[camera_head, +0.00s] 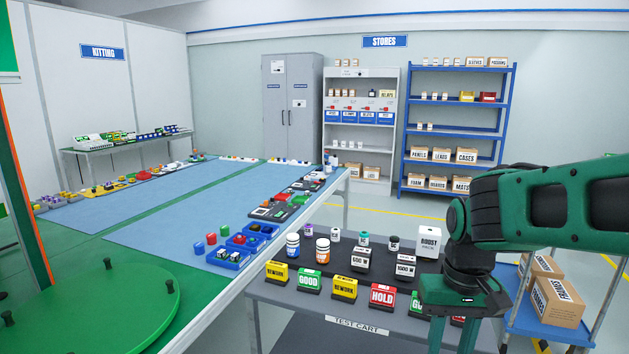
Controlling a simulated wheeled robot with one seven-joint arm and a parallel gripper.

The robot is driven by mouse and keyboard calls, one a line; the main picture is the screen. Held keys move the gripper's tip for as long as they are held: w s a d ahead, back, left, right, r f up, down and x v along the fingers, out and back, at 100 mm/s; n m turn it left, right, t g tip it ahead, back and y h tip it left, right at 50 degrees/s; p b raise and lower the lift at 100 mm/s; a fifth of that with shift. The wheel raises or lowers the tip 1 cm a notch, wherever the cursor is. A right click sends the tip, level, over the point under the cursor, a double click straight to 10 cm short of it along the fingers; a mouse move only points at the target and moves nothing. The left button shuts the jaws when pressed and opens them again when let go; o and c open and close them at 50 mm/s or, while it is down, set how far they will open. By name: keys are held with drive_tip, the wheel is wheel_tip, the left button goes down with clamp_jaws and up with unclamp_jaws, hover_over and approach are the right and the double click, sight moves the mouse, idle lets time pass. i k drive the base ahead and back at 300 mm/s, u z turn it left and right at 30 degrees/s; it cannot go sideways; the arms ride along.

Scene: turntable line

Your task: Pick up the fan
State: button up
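I cannot pick out a fan for certain in the head view; the small parts on the long bench are too small to tell apart. My gripper (453,343) points down over the right part of the test cart (270,292), in front of the labelled blocks there. Its two fingers are apart, and I see nothing held between them. My gripper hides part of a green block and most of a red-labelled block behind it.
On the cart stand yellow, green and red sign blocks, bottles, weights and a white BOOST box (429,241). Blue bins (229,258) and small parts line the long bench (150,232). A green turntable (95,310) is at left. A trolley with cartons (557,300) stands right.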

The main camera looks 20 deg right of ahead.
sight(254, 242)
drive_tip(key=z, duration=0.1)
drive_tip(key=k, duration=0.45)
drive_tip(key=u, duration=0.8)
drive_tip(key=i, duration=1.35)
drive_tip(key=z, duration=0.45)
